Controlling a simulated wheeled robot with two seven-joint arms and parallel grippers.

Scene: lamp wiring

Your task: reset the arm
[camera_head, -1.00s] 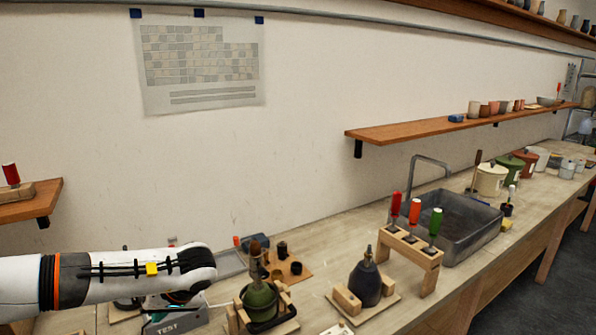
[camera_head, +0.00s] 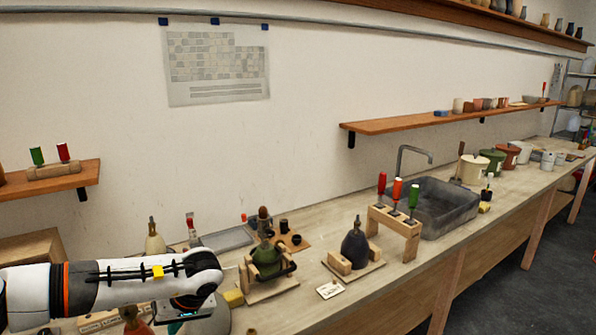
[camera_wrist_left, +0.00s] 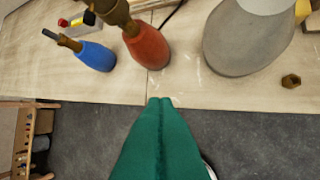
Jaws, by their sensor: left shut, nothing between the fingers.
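My left arm (camera_head: 130,286) comes in from the left in the head view, over the near left end of the bench (camera_head: 330,272). Its wrist bends down near the bottom edge, so the fingers are not clear there. In the left wrist view my left gripper (camera_wrist_left: 160,102) shows as two green fingers pressed together, empty. Its tips appear at the bench's edge, below a red lamp base (camera_wrist_left: 148,46) and a blue lamp base (camera_wrist_left: 95,56). I cannot tell whether they touch anything. My right gripper is not in view.
A grey rounded object (camera_wrist_left: 245,45) and a brass nut (camera_wrist_left: 290,81) lie on the bench right of the fingers. A green lamp base (camera_head: 267,260) and a dark one (camera_head: 355,248) stand in wooden cradles. A sink (camera_head: 445,210) lies beyond; open floor is in front.

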